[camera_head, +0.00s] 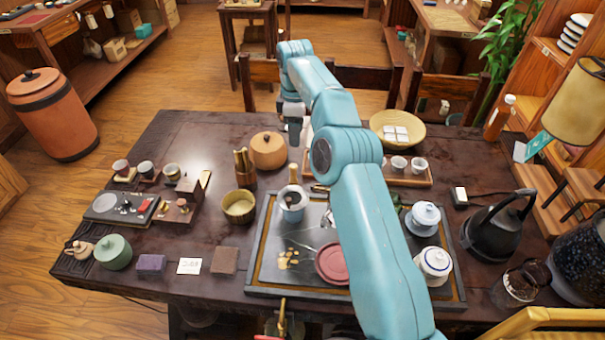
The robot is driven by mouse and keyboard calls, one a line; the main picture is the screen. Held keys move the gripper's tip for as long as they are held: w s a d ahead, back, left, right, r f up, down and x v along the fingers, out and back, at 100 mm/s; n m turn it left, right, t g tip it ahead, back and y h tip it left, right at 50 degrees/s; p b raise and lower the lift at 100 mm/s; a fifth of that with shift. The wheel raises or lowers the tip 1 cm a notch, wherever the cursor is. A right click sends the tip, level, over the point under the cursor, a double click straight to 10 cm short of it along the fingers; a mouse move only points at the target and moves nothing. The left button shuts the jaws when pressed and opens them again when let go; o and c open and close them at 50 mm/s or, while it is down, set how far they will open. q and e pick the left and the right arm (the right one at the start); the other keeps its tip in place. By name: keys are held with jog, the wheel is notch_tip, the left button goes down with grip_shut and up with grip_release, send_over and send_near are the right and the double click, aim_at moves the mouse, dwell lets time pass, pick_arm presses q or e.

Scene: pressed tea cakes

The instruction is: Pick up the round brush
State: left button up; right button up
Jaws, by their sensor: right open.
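My right arm reaches across the table from the bottom, and my right gripper (294,138) points down over the back middle of the table. Its fingers are small and partly blurred; it is open, with nothing seen between them. A short light wooden upright piece (293,172) stands below it in the picture, behind the blue strainer cup (292,204). It may be the round brush's handle, but I cannot tell; its lower part is hidden. A wooden holder (245,178) with upright tools stands to its left.
A round brown lidded pot (268,151) stands close to the left of my right gripper. A dark tea tray (262,270) holds a red dish (333,264) and lidded cups. A black kettle (497,228) stands at right. The table's back left is clear.

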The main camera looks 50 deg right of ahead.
aim_at(293, 166)
jog(key=f, duration=0.3)
jog(key=f+b, duration=0.1)
jog(key=f, duration=0.7)
jog(key=shift+w, duration=0.4)
jog(key=shift+f, duration=0.35)
jog(key=shift+w+a+f, duration=0.1)
jog(key=shift+a+f, duration=0.05)
jog(key=shift+f, duration=0.15)
jog(key=f, duration=0.2)
jog(key=f+p, duration=0.1)
jog(key=f, duration=0.1)
jog(key=shift+w, duration=0.2)
jog(key=shift+f, duration=0.25)
jog(key=shift+r, duration=0.15)
jog(key=shift+s, duration=0.1)
jog(key=shift+c, duration=1.2)
grip_shut()
pick_arm(q)
jog(key=shift+w+d+f, duration=0.15)
jog(key=shift+d+f, duration=0.05)
